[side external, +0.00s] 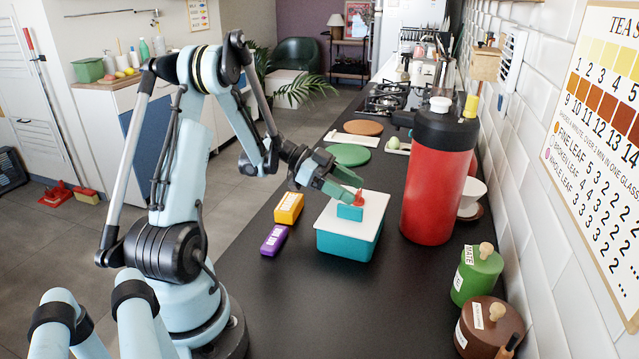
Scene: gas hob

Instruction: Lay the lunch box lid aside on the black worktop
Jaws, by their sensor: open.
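The lunch box (345,246) is a teal tub standing on the black worktop (310,310). Its white lid (330,216) lies on top of it, with a teal block-shaped handle (349,212) in the middle. My gripper (356,198) is open, with its red-tipped fingers reaching down from the upper left at the handle. In this view I cannot tell whether the fingertips touch the handle or are just beside or above it.
A large red flask (436,190) stands close right of the box. Orange (289,208) and purple (273,240) blocks lie to its left. A green round mat (348,155) is behind. Green (476,274) and brown (488,328) canisters stand front right. The front worktop is clear.

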